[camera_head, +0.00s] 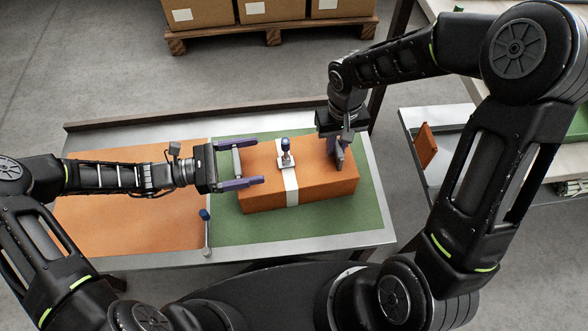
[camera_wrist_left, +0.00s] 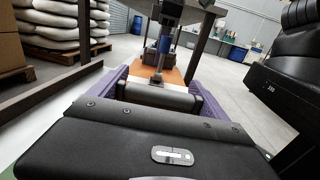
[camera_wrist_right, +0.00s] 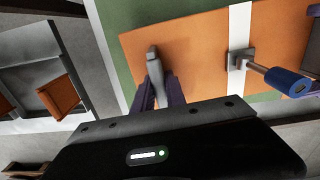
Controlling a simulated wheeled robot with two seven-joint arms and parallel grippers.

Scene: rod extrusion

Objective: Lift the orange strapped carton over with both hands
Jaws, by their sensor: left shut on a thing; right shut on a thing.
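The orange carton (camera_head: 318,186) with a white strap (camera_head: 291,184) sits on the green half (camera_head: 370,215) of the table. A blue-knobbed fitting (camera_head: 286,150) stands on the strap. The right wrist view shows the carton (camera_wrist_right: 200,60); the exact grip is partly hidden.
The table's left half is orange (camera_head: 140,225) and bare. A small blue-knobbed lever (camera_head: 206,225) stands at the front, where the colours meet. A raised dark rail (camera_head: 190,113) runs along the back edge. Cartons on a pallet (camera_head: 270,32) stand behind; a side table (camera_head: 425,125) is right.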

